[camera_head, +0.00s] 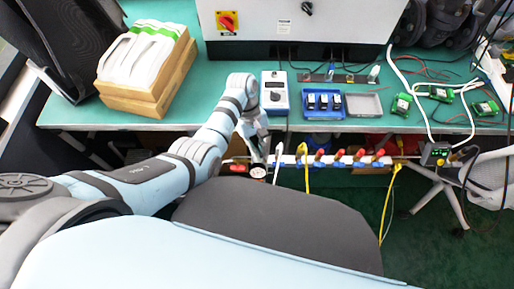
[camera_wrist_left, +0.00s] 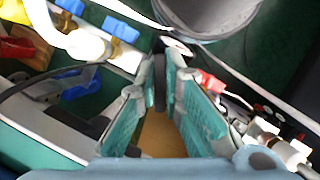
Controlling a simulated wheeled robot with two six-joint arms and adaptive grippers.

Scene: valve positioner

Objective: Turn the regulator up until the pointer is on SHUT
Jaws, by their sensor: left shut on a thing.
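My left gripper (camera_head: 258,152) is at the front edge of the green bench, pointing down beside a small round white gauge (camera_head: 258,171). The gauge's pointer and any SHUT mark are too small to read. In the left wrist view the two teal-padded fingers (camera_wrist_left: 178,100) are close together on a thin dark part, which I take for the regulator (camera_wrist_left: 160,80); the fingers hide most of it. A white rounded edge (camera_wrist_left: 178,46) shows just beyond the fingertips. My right gripper is not in view.
A white manifold rail (camera_head: 340,160) with several orange-red handles and blue fittings runs right of the gripper, with yellow hoses hanging. A red part (camera_wrist_left: 208,82) lies close beside the fingers. On the bench are a blue-white meter (camera_head: 275,95), a blue tray (camera_head: 323,116) and a wooden box (camera_head: 165,90).

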